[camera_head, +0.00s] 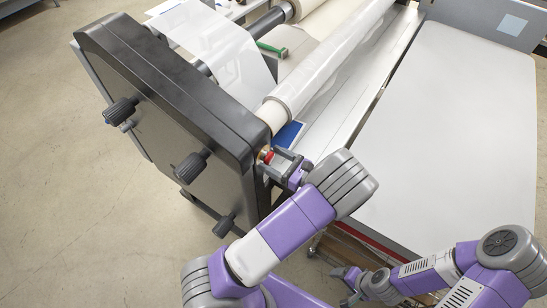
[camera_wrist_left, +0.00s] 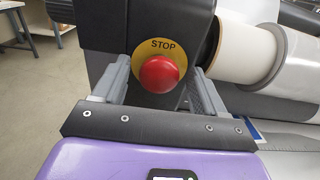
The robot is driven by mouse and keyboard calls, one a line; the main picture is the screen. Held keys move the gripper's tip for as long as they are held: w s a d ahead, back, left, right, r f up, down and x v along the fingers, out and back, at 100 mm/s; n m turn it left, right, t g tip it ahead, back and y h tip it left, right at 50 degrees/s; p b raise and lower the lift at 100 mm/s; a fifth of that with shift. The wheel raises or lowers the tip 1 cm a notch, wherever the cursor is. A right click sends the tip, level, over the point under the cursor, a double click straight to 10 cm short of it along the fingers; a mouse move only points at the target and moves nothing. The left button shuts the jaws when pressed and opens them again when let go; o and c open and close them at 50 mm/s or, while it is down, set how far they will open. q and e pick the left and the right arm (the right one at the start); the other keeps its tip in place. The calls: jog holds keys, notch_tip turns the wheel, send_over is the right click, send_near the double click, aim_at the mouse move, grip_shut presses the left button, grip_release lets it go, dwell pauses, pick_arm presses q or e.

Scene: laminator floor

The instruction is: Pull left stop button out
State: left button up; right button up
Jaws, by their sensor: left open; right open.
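The left stop button (camera_wrist_left: 159,74) is a round red knob on a yellow plate marked STOP (camera_wrist_left: 161,46), on the black side housing of the laminator. In the head view the button (camera_head: 268,157) shows small at the housing's front corner. My left gripper (camera_head: 268,164) is open in front of it. In the left wrist view the left gripper's fingers (camera_wrist_left: 158,78) stand to either side of the button, with gaps visible between them and it. My right gripper (camera_head: 346,276) is open and empty at the lower right, low beside the machine.
The black housing (camera_head: 165,105) carries dark knobs, one of them (camera_head: 192,165) on its outer side. A film roll (camera_head: 335,60) lies right of the button. A large pale table (camera_head: 455,130) fills the right. Open floor (camera_head: 60,200) lies at the left.

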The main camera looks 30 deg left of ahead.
pick_arm(q)
jog(key=shift+a, duration=0.25)
jog(key=shift+c, duration=0.2)
grip_shut()
jog(key=shift+d, duration=0.75)
jog(key=shift+a+f, duration=0.1)
jog(key=shift+o, duration=0.2)
grip_release()
jog(key=d+b, duration=0.1)
jog(key=d, duration=0.7)
jog(key=shift+s, duration=0.35)
